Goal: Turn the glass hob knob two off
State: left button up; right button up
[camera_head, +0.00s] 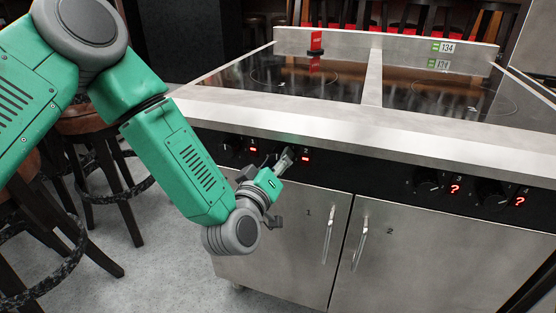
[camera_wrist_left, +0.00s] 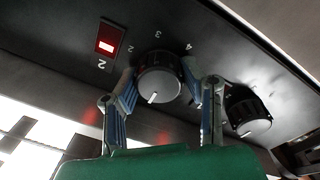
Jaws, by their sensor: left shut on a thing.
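The glass hob (camera_head: 290,82) is set in a steel counter, with a dark control panel (camera_head: 345,171) along its front. Knob two (camera_wrist_left: 158,76) is round and dark, with a pale pointer mark, in the left wrist view. My left gripper (camera_wrist_left: 163,90) is shut on it, one finger on each side. In the head view the left gripper (camera_head: 284,160) reaches the panel just left of the red display marked 2 (camera_head: 305,158) and mostly hides the knob. That display is lit red with a pale bar in the left wrist view (camera_wrist_left: 106,38). My right gripper is not in view.
Knob one (camera_head: 232,146) and its red display (camera_head: 253,149) are close left of the gripper; the knob also shows in the left wrist view (camera_wrist_left: 247,112). Two more knobs (camera_head: 428,182) (camera_head: 492,192) have red question-mark displays. Cabinet doors with handles (camera_head: 328,233) are below. Stools (camera_head: 105,165) stand left.

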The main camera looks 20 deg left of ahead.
pick_arm(q)
jog(key=shift+f, duration=0.2)
jog(key=o, duration=1.1)
jog(key=shift+o, duration=0.2)
jog(key=shift+r, duration=0.1)
jog(key=shift+s, duration=0.1)
jog(key=s+a, duration=0.1)
jog(key=s, duration=1)
jog(key=shift+s+f, duration=0.35)
jog(key=shift+s, duration=0.05)
